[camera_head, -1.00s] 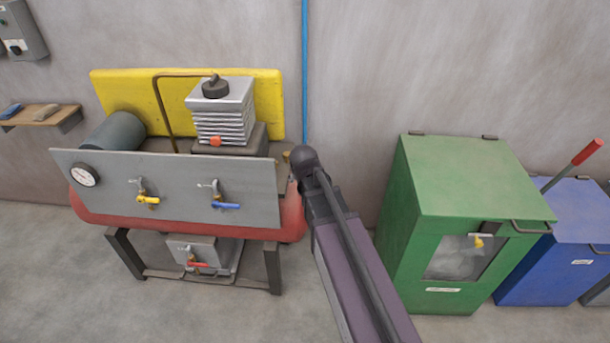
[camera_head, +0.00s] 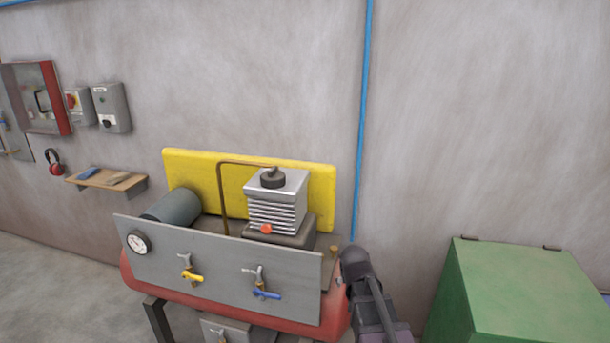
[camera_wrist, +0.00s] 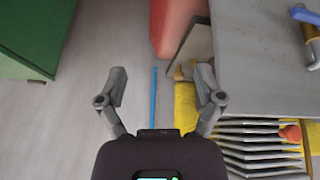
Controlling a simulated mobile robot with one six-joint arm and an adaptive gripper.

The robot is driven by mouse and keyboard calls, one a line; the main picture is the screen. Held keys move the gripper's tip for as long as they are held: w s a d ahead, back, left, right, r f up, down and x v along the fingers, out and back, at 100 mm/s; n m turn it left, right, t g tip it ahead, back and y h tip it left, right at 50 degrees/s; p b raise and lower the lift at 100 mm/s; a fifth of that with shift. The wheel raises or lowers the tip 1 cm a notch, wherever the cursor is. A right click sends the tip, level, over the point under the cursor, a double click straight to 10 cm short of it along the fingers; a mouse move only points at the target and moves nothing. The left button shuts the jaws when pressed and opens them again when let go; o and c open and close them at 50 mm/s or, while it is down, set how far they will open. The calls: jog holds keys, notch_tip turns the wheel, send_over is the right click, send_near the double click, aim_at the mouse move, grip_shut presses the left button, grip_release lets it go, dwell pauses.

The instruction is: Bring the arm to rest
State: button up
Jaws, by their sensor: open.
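My arm (camera_head: 372,300) rises from the bottom of the head view, just right of the compressor. The gripper's fingers cannot be made out there. In the wrist view my gripper (camera_wrist: 161,88) has its two fingers spread apart with nothing between them. Beyond the fingers are the grey wall or floor surface and a blue pipe. The compressor's grey front panel (camera_wrist: 262,60) and silver finned block (camera_wrist: 262,145) lie close on the right in that view.
The compressor has a red tank (camera_head: 190,300), a yellow guard (camera_head: 200,175) and valves with yellow (camera_head: 192,277) and blue (camera_head: 266,294) handles. A green cabinet (camera_head: 520,290) stands at right. A blue pipe (camera_head: 362,130) runs up the wall. A shelf (camera_head: 105,180) hangs at left.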

jog(key=s+f+n+g+y, duration=0.1)
jog(key=s+g, duration=0.4)
jog(key=s, duration=1.1)
jog(key=shift+a+f, duration=0.35)
jog(key=shift+f, duration=0.15)
jog(key=shift+w, duration=0.1)
dwell(1.0)
